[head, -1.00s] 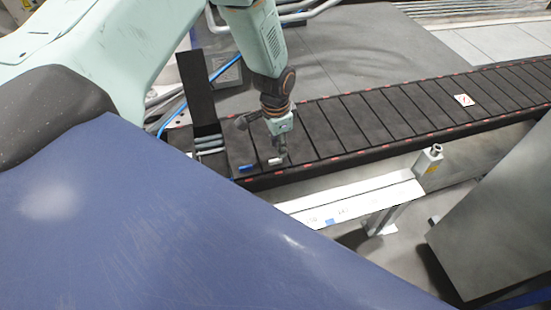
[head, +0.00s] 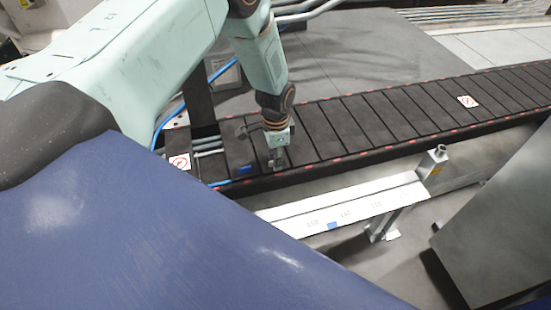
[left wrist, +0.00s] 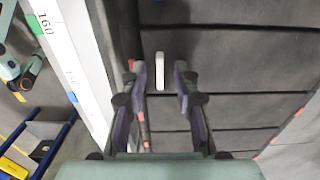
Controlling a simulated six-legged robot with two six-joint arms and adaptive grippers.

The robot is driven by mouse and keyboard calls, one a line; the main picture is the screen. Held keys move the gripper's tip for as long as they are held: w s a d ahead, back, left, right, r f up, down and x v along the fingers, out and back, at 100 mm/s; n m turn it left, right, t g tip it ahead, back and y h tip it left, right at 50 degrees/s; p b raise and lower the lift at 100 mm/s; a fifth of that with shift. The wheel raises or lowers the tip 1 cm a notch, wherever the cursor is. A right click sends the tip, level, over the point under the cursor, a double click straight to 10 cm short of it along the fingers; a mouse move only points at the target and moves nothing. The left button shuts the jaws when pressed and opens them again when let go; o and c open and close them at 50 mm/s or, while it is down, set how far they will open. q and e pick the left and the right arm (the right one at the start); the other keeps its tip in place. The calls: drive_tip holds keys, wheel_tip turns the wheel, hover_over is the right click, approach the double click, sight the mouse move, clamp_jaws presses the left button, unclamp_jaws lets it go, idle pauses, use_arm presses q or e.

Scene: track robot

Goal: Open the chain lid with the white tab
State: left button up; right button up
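My left gripper (head: 277,160) points down over the black chain track (head: 345,126). It is open in the left wrist view (left wrist: 161,85), with one finger on each side of the white tab (left wrist: 160,70). Gaps show between the tab and both fingers. The tab is a small upright white bar on a dark grey link lid (left wrist: 230,68). In the head view the gripper hides the white tab. A blue tab (head: 244,169) sits on the track just left of the gripper. My right gripper is not in view.
A white numbered rail (head: 350,204) runs along the near side of the track, close to the gripper. Black uprights and blue cables (head: 170,118) stand at the track's left end. A grey block (head: 500,220) is at the right.

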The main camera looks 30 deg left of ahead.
use_arm(q)
clamp_jaws()
idle(0.8)
